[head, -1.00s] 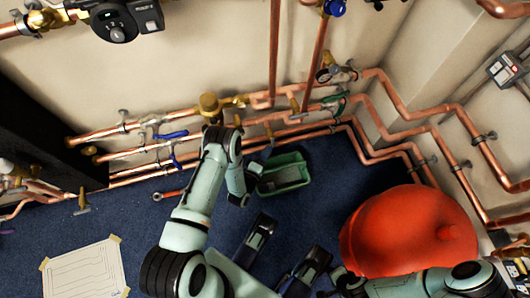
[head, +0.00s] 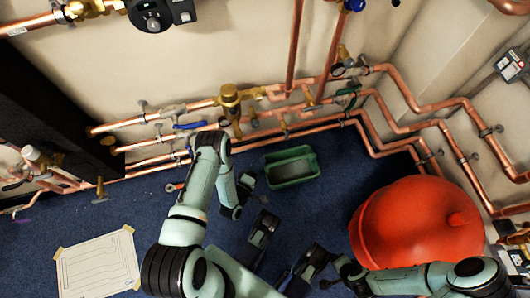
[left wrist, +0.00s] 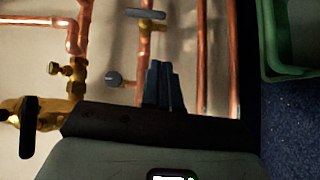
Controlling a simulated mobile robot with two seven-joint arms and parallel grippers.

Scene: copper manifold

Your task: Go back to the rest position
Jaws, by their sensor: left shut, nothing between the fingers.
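My left arm rises in the left middle of the head view and bends over at the top. Its left gripper (head: 249,181) is small there, just left of the green tray and apart from it. In the left wrist view its dark fingers (left wrist: 164,86) are together with nothing between them. Copper pipes show behind the fingers. My right arm comes in at the bottom right of the head view. Its dark end (head: 330,273) lies low, left of the red tank's base; its fingers cannot be made out clearly.
The green tray (head: 267,174) stands on the blue floor below the copper pipes (head: 330,127). It also shows in the left wrist view (left wrist: 275,72). A brass valve (head: 230,98) stands above my left arm. A red tank (head: 415,235) is at right. A paper sheet (head: 97,264) lies at left.

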